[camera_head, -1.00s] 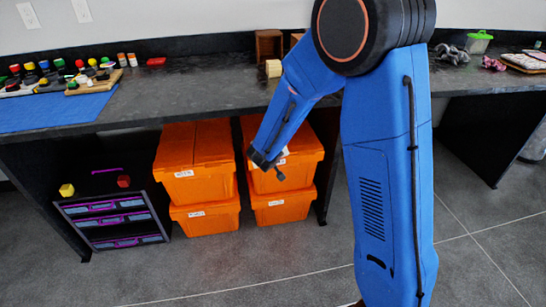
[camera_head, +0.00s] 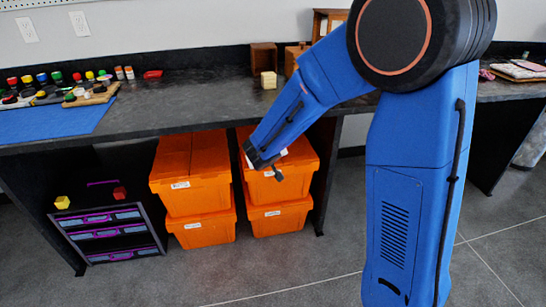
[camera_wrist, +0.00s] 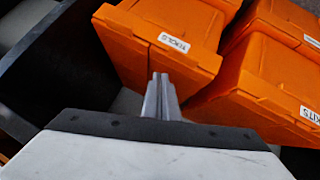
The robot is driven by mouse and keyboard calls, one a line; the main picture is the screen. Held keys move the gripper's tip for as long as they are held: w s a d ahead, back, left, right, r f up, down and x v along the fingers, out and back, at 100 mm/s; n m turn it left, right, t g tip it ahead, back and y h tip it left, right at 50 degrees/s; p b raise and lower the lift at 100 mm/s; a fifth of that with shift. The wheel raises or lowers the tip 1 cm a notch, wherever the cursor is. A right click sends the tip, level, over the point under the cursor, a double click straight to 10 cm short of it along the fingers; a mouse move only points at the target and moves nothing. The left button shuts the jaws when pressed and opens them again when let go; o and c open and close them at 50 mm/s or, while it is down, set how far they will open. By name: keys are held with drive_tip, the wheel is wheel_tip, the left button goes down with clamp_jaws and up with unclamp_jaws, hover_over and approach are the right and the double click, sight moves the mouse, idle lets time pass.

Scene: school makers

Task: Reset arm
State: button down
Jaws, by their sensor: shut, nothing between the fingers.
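My gripper (camera_wrist: 161,78) shows in the wrist view with its two thin grey fingers together and nothing between them. In the head view my blue arm bends down to the left, and its dark wrist end (camera_head: 262,157) is in front of the right stack of orange bins (camera_head: 282,180). The fingertips are too small to make out there. In the wrist view the fingers point toward a labelled orange bin (camera_wrist: 135,40), with another orange bin (camera_wrist: 262,85) to the right. I cannot tell the gap between fingers and bin.
A dark workbench (camera_head: 200,108) spans the view above the bins. A left stack of orange bins (camera_head: 190,185) and a drawer unit (camera_head: 110,232) with a yellow cube (camera_head: 62,203) and a red cube (camera_head: 120,193) are below. Front floor is clear.

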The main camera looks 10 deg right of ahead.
drive_tip(key=s+d+r+m+g+h, duration=0.1)
drive_tip(key=s+d+r, duration=0.55)
drive_tip(key=s, duration=0.35)
drive_tip(key=s+d+r+m+g+h, duration=0.1)
drive_tip(key=s+d+r+m+g, duration=0.1)
drive_tip(key=s+d+r, duration=0.55)
drive_tip(key=s+a+n+g+y, duration=0.1)
drive_tip(key=s+y, duration=0.4)
drive_tip(key=s, duration=1.7)
drive_tip(key=shift+s+a+f, duration=0.35)
drive_tip(key=shift+s+a, duration=0.05)
drive_tip(key=shift+a, duration=0.2)
drive_tip(key=shift+a, duration=0.1)
